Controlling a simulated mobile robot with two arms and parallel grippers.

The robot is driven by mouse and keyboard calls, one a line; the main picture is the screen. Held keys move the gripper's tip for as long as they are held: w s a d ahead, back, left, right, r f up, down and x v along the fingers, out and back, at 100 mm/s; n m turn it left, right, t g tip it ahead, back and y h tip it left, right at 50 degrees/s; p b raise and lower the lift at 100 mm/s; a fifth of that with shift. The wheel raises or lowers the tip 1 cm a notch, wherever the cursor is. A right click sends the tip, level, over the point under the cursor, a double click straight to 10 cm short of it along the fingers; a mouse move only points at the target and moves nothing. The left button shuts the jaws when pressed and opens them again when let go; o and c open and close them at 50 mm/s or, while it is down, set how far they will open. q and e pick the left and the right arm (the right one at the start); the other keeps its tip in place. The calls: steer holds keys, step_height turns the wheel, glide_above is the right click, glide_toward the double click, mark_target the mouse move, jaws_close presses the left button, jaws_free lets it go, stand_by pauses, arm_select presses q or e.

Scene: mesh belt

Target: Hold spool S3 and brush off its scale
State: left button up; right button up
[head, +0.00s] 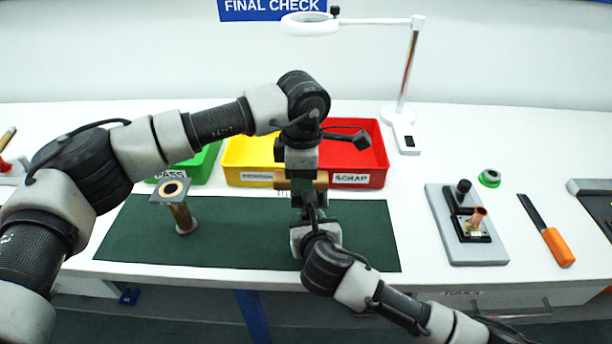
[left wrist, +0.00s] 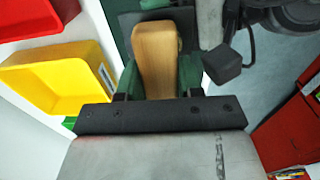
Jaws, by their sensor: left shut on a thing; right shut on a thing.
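My left gripper (head: 302,168) points down over the mat and is shut on a wooden-handled brush (head: 320,182). In the left wrist view the brush's tan handle (left wrist: 155,58) stands between the green fingers of my left gripper (left wrist: 160,78). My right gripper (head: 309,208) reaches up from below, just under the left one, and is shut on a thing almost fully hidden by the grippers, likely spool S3. I cannot tell whether the bristles touch it. Another copper spool (head: 184,218) with a square grey flange stands on the green mat at the left.
Green (head: 202,165), yellow (head: 236,160) and red (head: 378,165) bins stand behind the mat (head: 130,230). A magnifier lamp (head: 405,90) stands behind right. A grey fixture (head: 480,252), a green-rimmed ring (head: 489,178) and an orange-handled tool (head: 558,247) lie right.

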mark_target(322, 176)
arm_select(q)
steer(key=shift+d+f, duration=0.1)
steer(key=shift+d, duration=1.65)
steer(key=shift+a, duration=1.75)
steer(key=shift+d, duration=1.75)
steer(key=shift+a, duration=1.8)
steer(key=shift+d, duration=1.85)
steer(key=shift+r, duration=3.65)
